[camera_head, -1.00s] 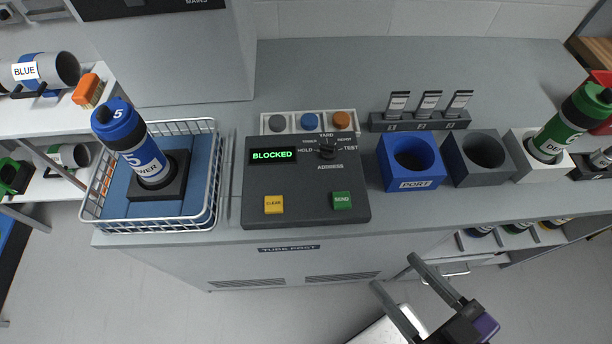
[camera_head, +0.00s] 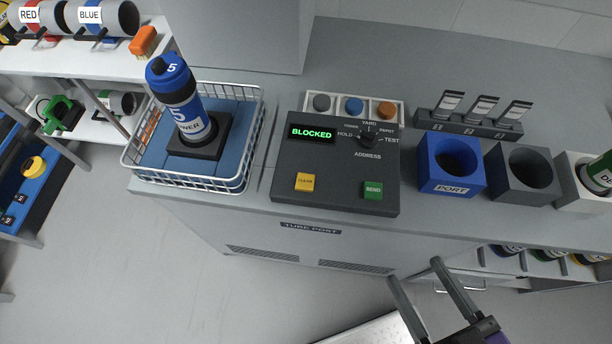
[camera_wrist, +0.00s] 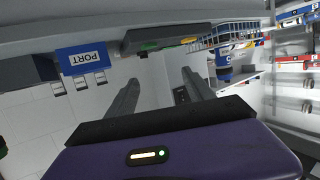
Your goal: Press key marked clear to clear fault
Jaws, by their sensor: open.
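The dark control panel (camera_head: 336,165) lies on the grey bench. Its green display (camera_head: 312,133) reads BLOCKED. The yellow key marked CLEAR (camera_head: 305,182) is at the panel's lower left, and the green SEND key (camera_head: 373,190) is at its lower right. A rotary knob marked ADDRESS (camera_head: 368,138) is at the upper right of the panel. My gripper (camera_head: 415,270) is below and to the right of the panel, in front of the bench edge. Its two fingers are apart with nothing between them. In the wrist view my gripper (camera_wrist: 155,85) also shows open, with the panel (camera_wrist: 180,38) beyond it.
A wire basket (camera_head: 190,182) with an upright blue tube stands left of the panel. A blue PORT block (camera_head: 452,188) and a dark grey socket (camera_head: 522,190) stand to the right. Open floor lies in front of the bench.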

